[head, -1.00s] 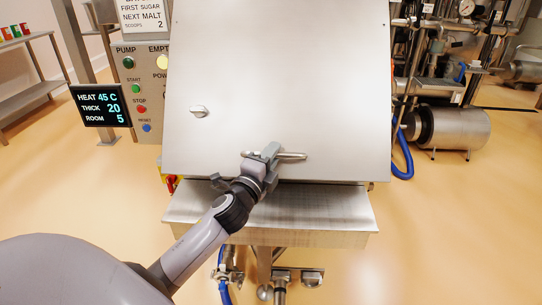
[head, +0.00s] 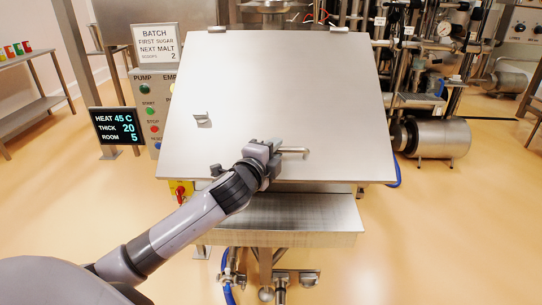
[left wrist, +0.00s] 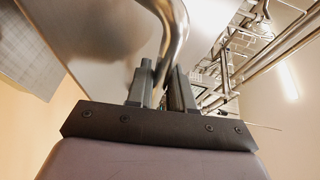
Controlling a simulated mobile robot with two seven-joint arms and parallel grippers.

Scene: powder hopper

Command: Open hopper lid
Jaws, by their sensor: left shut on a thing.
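The hopper lid (head: 290,85) is a broad flat steel plate, hinged along its far edge in the head view. Its near edge stands a little off the hopper body, so it looks partly raised. A steel bar handle (head: 293,150) sits near that edge. My left gripper (head: 264,150) is shut on the handle. In the left wrist view the curved handle (left wrist: 168,35) passes between the fingers (left wrist: 160,88), with the lid's surface behind. A small latch-like knob (head: 202,118) is on the lid's left side. The hopper's inside is hidden. My right gripper is not in view.
A steel tray (head: 285,222) juts out below the lid. A control panel (head: 148,105) and a display (head: 118,126) stand at the left. A steel tank (head: 440,138) and pipes are at the right. The floor in front is clear.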

